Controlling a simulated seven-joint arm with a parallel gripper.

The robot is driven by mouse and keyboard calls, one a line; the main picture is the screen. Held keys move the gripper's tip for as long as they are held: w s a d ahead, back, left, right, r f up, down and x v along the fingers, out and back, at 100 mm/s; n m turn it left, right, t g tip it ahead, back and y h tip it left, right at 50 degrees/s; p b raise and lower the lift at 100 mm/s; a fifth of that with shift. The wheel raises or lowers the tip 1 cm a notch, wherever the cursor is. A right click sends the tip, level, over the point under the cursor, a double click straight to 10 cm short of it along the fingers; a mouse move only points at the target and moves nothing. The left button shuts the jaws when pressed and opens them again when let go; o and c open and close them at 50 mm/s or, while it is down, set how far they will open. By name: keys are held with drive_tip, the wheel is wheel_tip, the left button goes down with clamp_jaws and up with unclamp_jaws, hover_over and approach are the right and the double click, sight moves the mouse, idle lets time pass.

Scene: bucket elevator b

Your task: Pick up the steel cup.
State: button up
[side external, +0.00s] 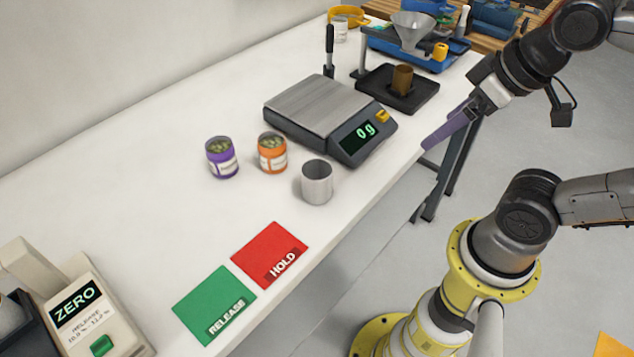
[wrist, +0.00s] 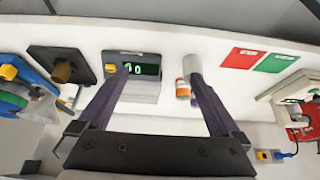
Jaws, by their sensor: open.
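The steel cup (side external: 317,183) stands upright and looks empty on the white bench, in front of the orange-labelled can and near the scale's front left corner. It shows in the wrist view (wrist: 191,62), partly behind the right finger. My gripper (side external: 428,144) is at the bench's front edge, to the right of the cup and apart from it. In the wrist view my gripper (wrist: 160,74) is open with two purple fingers spread and nothing held between them.
An orange can (side external: 272,153) and a purple can (side external: 222,157) stand close behind the cup. The scale (side external: 318,105) reads 0 g. Red HOLD (side external: 270,254) and green RELEASE (side external: 215,303) mats lie in front. A funnel stand (side external: 412,30) is at the back.

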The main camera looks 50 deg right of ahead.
drive_tip(key=w+a+r+n+g, duration=0.15)
drive_tip(key=w+r+n, duration=0.35)
drive_tip(key=n, duration=0.5)
drive_tip(key=n+g, duration=0.4)
drive_tip(key=n, duration=0.4)
approach(317, 182)
drive_tip(key=w+d+r, duration=0.2)
drive_tip(key=d, duration=0.1)
drive_tip(key=f, duration=0.9)
drive_tip(key=shift+s+a+f, duration=0.3)
drive_tip(key=shift+a, duration=0.05)
drive_tip(key=shift+w+f, duration=0.15)
drive_tip(key=shift+f, duration=1.25)
drive_tip(key=shift+w+f, duration=0.2)
drive_tip(key=shift+f, duration=1.25)
drive_tip(key=c, duration=1.3)
drive_tip(key=shift+c, duration=0.4)
